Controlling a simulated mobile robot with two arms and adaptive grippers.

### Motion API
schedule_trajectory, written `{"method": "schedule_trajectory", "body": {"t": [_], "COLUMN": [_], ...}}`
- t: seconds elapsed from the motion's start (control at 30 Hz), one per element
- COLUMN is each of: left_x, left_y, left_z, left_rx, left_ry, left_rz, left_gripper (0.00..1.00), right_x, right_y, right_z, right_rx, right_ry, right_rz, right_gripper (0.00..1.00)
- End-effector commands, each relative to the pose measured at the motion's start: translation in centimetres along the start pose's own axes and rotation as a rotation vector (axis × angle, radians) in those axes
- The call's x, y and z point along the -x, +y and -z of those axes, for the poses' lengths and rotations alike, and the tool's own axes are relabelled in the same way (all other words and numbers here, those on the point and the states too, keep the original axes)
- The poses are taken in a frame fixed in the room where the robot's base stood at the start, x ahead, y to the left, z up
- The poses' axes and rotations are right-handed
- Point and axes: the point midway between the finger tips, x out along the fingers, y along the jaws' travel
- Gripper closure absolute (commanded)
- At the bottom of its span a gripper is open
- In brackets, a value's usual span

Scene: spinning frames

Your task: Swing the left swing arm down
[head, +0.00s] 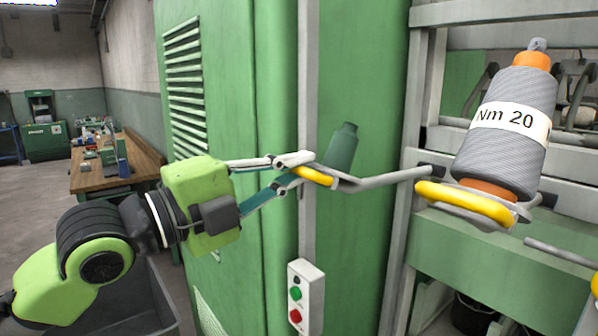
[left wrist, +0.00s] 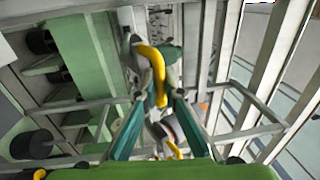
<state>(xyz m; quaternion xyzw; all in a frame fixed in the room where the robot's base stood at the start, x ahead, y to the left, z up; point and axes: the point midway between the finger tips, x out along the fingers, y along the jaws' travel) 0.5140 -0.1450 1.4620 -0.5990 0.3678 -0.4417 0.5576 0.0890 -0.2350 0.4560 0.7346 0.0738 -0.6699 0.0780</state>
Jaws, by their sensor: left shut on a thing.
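The left swing arm (head: 385,180) is a grey bent rod that reaches left from the machine frame and ends in a yellow piece (head: 315,176). My left gripper (head: 303,170) is shut on this yellow end. The yellow piece also shows between the fingers in the left wrist view (left wrist: 157,72). A dark green bottle-shaped piece (head: 341,147) stands tilted just behind the yellow end; I cannot tell how it is fixed. The rod looks roughly level, rising slightly toward the frame. My right gripper is not in view.
A green cabinet (head: 225,60) rises close behind my left gripper. A button box (head: 306,297) sits below it. A workbench (head: 140,165) is farther left.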

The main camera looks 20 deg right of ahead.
Motion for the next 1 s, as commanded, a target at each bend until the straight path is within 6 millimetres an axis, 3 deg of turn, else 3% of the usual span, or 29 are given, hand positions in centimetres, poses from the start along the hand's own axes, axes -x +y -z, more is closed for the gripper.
{"method": "schedule_trajectory", "body": {"t": [0.03, 0.4, 0.7, 1.0], "left_x": [0.4, 1.7, 2.0, 1.8], "left_y": [2.2, 8.7, 13.1, 16.5], "left_z": [0.0, 0.1, 0.1, 0.2], "left_rx": [0.002, 0.004, 0.002, 0.001], "left_ry": [-0.001, -0.002, -0.003, -0.002], "left_rz": [0.013, 0.175, 0.177, 0.178], "left_gripper": [1.0, 1.0, 1.0, 1.0], "right_x": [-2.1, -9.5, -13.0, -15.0], "right_y": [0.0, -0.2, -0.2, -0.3], "right_z": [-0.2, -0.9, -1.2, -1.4], "right_rx": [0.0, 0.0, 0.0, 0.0], "right_ry": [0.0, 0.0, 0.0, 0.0], "right_rz": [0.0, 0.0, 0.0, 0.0], "right_gripper": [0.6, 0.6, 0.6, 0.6]}}
